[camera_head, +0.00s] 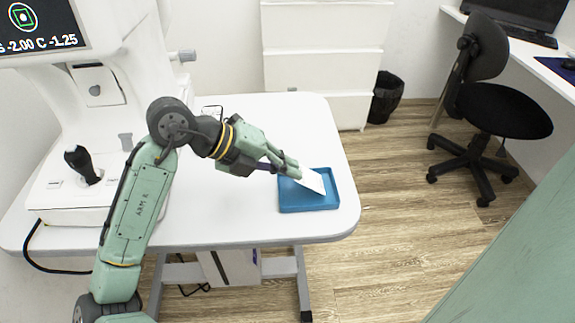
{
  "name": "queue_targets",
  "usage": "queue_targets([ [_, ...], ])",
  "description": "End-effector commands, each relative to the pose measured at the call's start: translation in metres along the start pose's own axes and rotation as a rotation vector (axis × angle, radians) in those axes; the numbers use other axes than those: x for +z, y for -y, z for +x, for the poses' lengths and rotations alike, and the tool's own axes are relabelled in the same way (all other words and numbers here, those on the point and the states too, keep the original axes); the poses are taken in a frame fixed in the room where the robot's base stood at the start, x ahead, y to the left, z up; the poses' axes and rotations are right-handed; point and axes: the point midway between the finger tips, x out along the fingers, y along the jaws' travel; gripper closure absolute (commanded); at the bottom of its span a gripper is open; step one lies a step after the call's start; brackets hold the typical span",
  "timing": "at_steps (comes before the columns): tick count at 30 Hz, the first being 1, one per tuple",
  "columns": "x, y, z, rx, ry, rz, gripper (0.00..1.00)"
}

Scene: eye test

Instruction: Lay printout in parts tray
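The printout (314,182) is a small white sheet at the fingertips of my gripper (293,169). My gripper reaches in from the left with its fingers closed on the sheet's near-left end. The sheet slants down to the right over the blue parts tray (308,207). The tray is shallow and sits at the right front corner of the white table. I cannot tell whether the sheet's lower edge touches the tray floor. The fingers hide part of the tray's left back side.
A white eye-test machine (120,100) with a screen (38,28) and a black joystick (80,163) stands on the table's left side. The white tabletop (215,218) is clear in front of my arm. Drawers (325,50), a black bin (387,97) and a chair (497,107) stand beyond.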

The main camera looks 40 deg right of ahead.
Motion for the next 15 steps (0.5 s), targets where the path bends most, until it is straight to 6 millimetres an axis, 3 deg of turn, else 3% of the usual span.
queue_targets([
  [6,0.0,0.0001,0.0,0.0,0.0,0.0,1.0],
  [15,0.0,0.0001,0.0001,0.0,0.0,0.0,0.8],
])
